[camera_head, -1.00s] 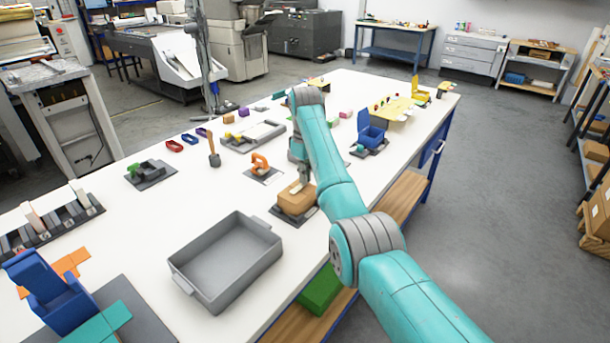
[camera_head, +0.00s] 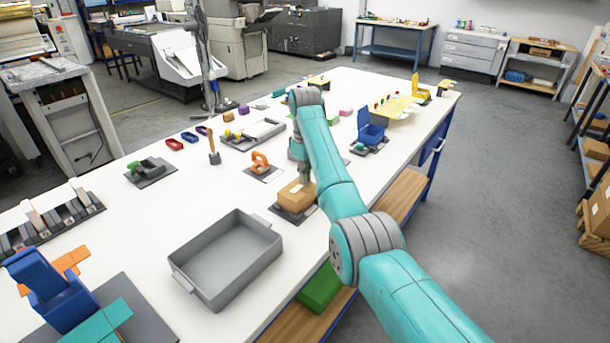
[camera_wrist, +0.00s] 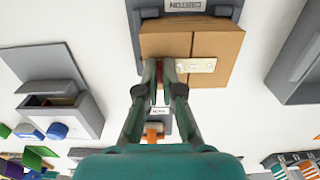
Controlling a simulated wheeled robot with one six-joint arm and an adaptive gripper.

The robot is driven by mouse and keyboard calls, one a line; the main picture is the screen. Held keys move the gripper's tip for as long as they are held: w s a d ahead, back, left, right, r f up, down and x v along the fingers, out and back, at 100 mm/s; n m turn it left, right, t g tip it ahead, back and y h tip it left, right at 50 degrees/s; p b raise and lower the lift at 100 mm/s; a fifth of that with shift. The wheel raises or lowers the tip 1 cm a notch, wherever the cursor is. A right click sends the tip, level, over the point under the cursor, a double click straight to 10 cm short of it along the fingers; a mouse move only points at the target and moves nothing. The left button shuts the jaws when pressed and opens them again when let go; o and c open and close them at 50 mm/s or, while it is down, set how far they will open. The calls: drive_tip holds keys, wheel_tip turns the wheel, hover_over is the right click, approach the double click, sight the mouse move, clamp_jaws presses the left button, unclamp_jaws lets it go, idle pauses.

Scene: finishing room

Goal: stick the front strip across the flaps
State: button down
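A brown carton (camera_head: 293,198) with shut top flaps sits on a dark grey base (camera_head: 285,214) near the bench's front edge. In the wrist view, the carton (camera_wrist: 215,42) shows a seam between its flaps. A pale strip (camera_wrist: 200,65) lies across that seam near one edge of the top. My gripper (camera_head: 303,181) points down over the carton. In the wrist view, the fingertips (camera_wrist: 162,68) are close together at the strip's left end, over the carton's edge. They hide that end, so whether they grip it is unclear.
A grey tray (camera_head: 228,262) stands in front, left of the carton. An orange-handled tool (camera_head: 260,163) and a wooden-handled brush (camera_head: 213,147) are behind it. A blue box (camera_head: 371,128) stands to the right. A strip rack (camera_head: 50,222) is at far left.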

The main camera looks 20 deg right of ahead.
idle(0.7)
drive_tip(key=c, duration=0.9)
unclamp_jaws()
drive_tip(key=shift+r, duration=0.1)
